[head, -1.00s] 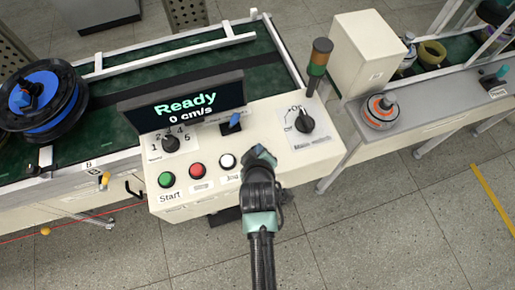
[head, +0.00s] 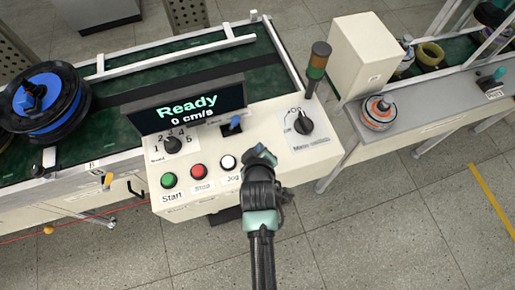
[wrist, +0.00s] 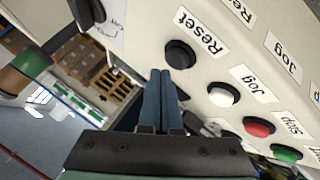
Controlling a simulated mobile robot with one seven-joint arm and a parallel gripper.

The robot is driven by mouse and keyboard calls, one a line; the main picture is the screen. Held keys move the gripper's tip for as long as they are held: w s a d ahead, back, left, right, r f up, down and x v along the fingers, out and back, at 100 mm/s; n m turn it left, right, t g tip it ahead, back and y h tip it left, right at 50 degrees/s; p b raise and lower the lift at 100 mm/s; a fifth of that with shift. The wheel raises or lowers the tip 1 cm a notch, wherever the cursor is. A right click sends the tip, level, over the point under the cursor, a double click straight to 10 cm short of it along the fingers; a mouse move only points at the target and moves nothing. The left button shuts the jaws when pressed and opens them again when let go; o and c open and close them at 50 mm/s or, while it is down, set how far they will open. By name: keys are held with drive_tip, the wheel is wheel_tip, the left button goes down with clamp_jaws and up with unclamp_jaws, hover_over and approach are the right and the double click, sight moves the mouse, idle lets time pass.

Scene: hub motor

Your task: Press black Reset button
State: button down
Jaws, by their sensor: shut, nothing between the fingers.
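The black Reset button (wrist: 180,54) shows in the wrist view on the cream control panel, beside its printed "Reset" label (wrist: 201,31). My gripper (wrist: 161,75) has its two blue fingers together, with nothing between them. In the wrist view the fingertips are just below and left of the black button; I cannot tell whether they touch it. In the head view my gripper (head: 258,156) is over the front right part of the panel (head: 262,118), and it hides the Reset button there.
White Jog (head: 228,162), red Stop (head: 199,171) and green Start (head: 168,180) buttons stand in a row left of my gripper. A display (head: 187,106) reading "Ready, 0 cm/s", a blue lever (head: 235,123), a black main switch (head: 303,124) and a signal lamp (head: 318,62) are behind.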

drive_tip(key=shift+r, duration=0.1)
wheel_tip(320, 180, up, 5)
drive_tip(key=p, duration=0.5)
idle(0.7)
